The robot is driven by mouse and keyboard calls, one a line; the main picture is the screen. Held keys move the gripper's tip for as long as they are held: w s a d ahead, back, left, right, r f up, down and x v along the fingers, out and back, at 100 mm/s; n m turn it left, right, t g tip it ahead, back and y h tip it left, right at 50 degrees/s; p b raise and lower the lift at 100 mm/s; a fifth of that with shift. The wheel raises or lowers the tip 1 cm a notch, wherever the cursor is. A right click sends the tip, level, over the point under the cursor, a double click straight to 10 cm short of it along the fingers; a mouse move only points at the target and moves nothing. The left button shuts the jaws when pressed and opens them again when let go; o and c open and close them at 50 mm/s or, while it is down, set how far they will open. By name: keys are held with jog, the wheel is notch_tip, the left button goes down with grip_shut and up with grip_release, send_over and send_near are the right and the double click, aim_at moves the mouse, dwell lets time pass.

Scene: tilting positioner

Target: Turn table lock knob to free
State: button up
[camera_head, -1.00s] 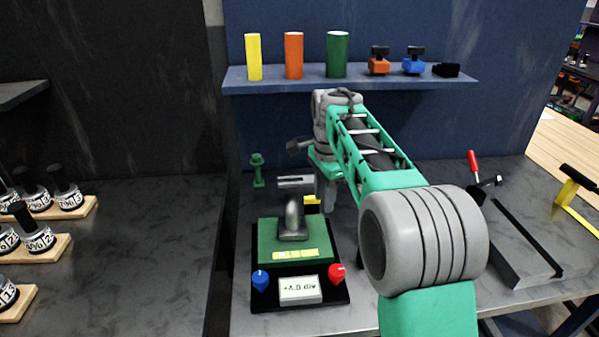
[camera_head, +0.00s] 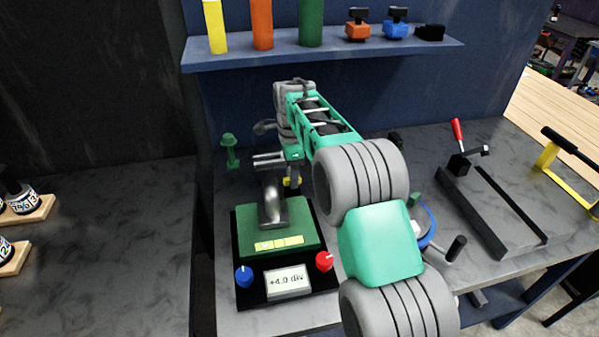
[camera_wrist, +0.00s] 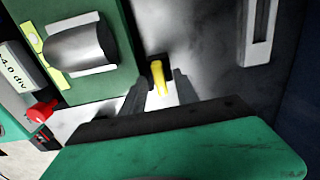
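A small yellow knob or lever (camera_head: 291,181) stands behind the right rear of a green-topped tilting unit (camera_head: 248,236); it looks like the table lock knob, though no label is legible. In the wrist view the yellow knob (camera_wrist: 158,79) points between the two dark fingers of my gripper (camera_wrist: 163,88), with a dark piece at its far end. My gripper is open, with a narrow gap showing on each side of the knob. In the head view my gripper (camera_head: 294,170) is at the knob, partly hidden by my arm.
A grey metal cylinder (camera_head: 271,205) lies on the green top. In front are a blue knob (camera_head: 243,276), a red knob (camera_head: 324,261) and a display (camera_head: 287,281) reading +4.0 div. A green post (camera_head: 230,152) stands behind left. A blue round device (camera_head: 427,226) is at right.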

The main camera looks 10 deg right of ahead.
grip_shut()
dwell(0.3)
